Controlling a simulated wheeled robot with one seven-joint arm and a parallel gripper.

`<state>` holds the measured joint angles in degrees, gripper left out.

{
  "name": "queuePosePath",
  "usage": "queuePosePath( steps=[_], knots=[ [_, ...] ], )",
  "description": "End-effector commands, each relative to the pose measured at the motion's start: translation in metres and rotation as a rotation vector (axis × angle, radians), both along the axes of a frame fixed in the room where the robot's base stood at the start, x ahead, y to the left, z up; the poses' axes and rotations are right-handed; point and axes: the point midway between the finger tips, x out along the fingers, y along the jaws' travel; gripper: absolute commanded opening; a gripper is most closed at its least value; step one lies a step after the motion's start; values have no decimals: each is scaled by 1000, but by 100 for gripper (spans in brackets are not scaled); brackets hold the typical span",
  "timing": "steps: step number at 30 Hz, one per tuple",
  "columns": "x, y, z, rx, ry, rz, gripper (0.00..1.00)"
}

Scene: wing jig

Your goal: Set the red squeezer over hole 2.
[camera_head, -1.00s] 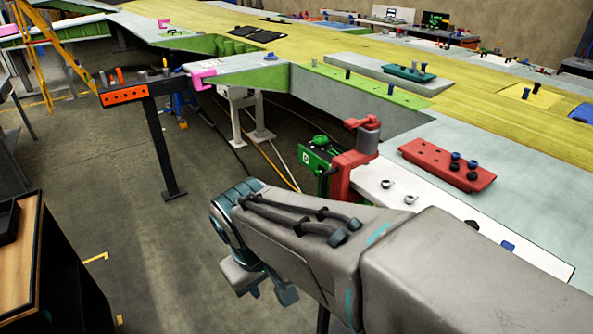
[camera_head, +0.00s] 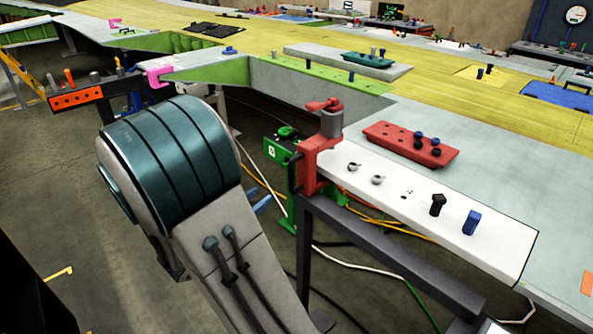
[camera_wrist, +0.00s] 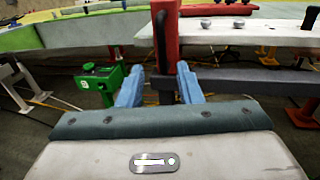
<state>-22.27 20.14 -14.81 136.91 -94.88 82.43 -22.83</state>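The red squeezer (camera_head: 309,172) stands upright at the left end of the white strip (camera_head: 500,246), with a grey cylinder at its top. It also shows in the wrist view (camera_wrist: 166,30), straight ahead of my gripper (camera_wrist: 159,86). My gripper's two blue fingers are apart, and the squeezer's lower part shows between or just beyond them. I cannot see contact on both sides. The strip carries two grey collars, a small dark hole (camera_head: 404,196), a black peg (camera_head: 437,205) and a blue peg (camera_head: 472,222). No hole number is readable.
A green box (camera_head: 283,148) stands beside the squeezer. A red block with pegs (camera_head: 408,146) lies behind the strip. A dark frame (camera_head: 375,248) and loose cables lie below the strip. A pink clamp (camera_head: 157,76) and orange tool rack (camera_head: 76,98) are at left.

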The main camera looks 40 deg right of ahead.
Motion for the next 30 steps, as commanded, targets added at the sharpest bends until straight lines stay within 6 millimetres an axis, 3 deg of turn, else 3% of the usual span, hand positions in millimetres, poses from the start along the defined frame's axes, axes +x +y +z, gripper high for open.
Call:
queuePosePath(
  steps=[5, 18, 24, 30],
  knots=[
    [6, -23, 2, -3, 2, -3, 32],
    [29, -109, 2, -1, 1, -4, 32],
    [35, -127, 1, 0, 0, -3, 32],
    [36, -131, 0, 1, 0, 0, 32]
  ],
)
